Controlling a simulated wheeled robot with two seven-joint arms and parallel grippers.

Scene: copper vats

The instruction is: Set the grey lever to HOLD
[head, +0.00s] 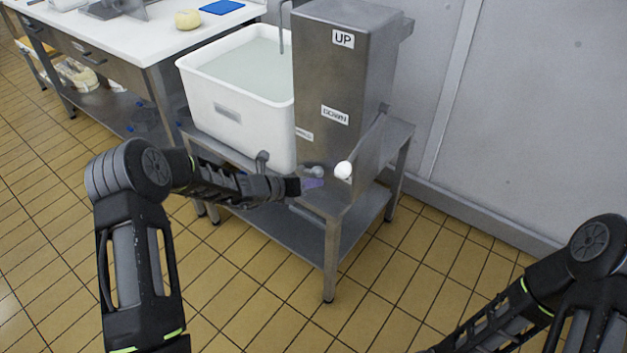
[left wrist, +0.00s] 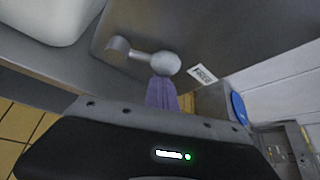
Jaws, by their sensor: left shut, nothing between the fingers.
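The grey lever (head: 317,171) is low on the front of a steel cabinet (head: 318,75), a short arm with a round grey knob. In the left wrist view the lever (left wrist: 166,64) runs sideways from its pivot to the knob, which is close to a small label (left wrist: 202,75) that I cannot read. My left gripper (head: 314,183) is shut and empty. Its purple fingertips (left wrist: 162,92) are right by the knob, just below it in the head view; I cannot tell whether they touch. My right gripper is out of view.
Labels read UP (head: 343,39) and DOWN (head: 335,115). A white vat (head: 228,113) of liquid stands left of the cabinet on a steel stand (head: 331,262).

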